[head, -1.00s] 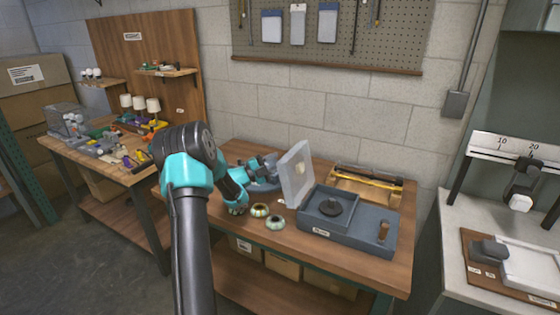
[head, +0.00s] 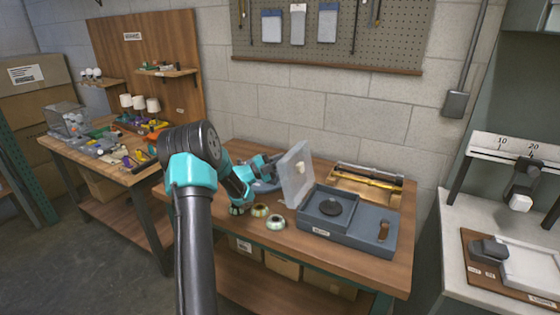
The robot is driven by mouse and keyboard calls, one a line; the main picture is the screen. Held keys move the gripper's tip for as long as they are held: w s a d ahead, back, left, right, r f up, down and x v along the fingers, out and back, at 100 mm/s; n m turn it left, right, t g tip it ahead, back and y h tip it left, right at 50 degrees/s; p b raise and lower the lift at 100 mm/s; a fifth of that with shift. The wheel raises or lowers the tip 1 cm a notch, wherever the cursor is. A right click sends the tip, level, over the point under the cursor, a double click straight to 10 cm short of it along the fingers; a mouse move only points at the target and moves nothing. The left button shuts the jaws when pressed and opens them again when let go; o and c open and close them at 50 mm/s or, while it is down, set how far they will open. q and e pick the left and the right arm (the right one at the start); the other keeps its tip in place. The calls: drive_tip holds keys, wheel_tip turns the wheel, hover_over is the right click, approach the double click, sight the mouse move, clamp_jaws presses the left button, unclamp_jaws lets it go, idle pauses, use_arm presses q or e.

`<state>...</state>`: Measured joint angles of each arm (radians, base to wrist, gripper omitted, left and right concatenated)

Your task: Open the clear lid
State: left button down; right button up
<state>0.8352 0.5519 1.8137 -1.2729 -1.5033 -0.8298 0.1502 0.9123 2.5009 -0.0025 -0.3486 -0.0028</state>
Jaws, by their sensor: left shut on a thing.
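The clear lid (head: 295,174) stands raised, nearly upright, at the left edge of the grey box (head: 346,240). My right gripper is not in view.
Several small round pale-and-green parts (head: 275,222) sit in front of the lid on the wooden bench. A tray with rods (head: 366,181) lies behind the box. A second bench with lamp parts (head: 100,140) stands at the left.

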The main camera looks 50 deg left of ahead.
sight(288, 156)
use_arm(q)
drive_tip(key=shift+d+r, duration=0.1)
drive_tip(key=d+r+m+g, duration=0.1)
drive_tip(key=w+d+r+m+g, duration=0.1)
drive_tip(key=d, duration=0.1)
drive_tip(key=shift+w+m, duration=0.1)
drive_tip(key=shift+m, duration=0.2)
idle(0.3)
drive_tip(key=c, duration=1.2)
unclamp_jaws()
drive_tip(key=shift+o, duration=0.2)
drive_tip(key=v, duration=1.7)
drive_tip(key=shift+s, duration=0.25)
